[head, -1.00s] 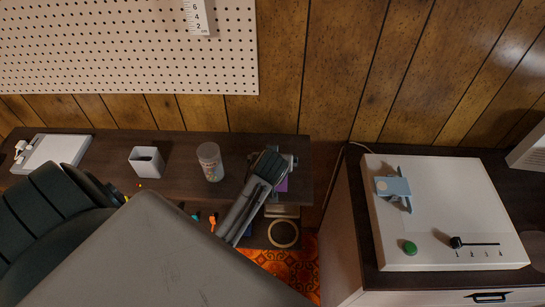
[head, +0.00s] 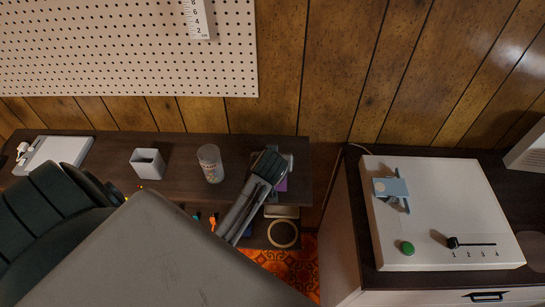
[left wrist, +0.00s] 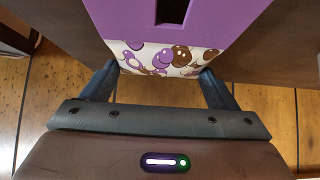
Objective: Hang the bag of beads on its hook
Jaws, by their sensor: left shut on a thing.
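The bag of beads (left wrist: 160,58) has a purple header with a dark slot and a white lower part printed with purple and brown beads. In the left wrist view it sits between the fingers of my left gripper (left wrist: 157,72), which is shut on it. In the head view my left gripper (head: 288,160) is over the right end of the dark table, and a purple bit of the bag (head: 282,185) shows beside it. The rest of the bag is hidden there. I cannot make out a hook in either view. My right gripper is not in view.
A pegboard (head: 120,50) with a ruler (head: 197,18) is on the wood wall. On the dark table (head: 182,185) stand a clear cup (head: 211,165), a white holder (head: 148,163) and a white device (head: 60,153). A white machine (head: 450,205) sits on the right cabinet.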

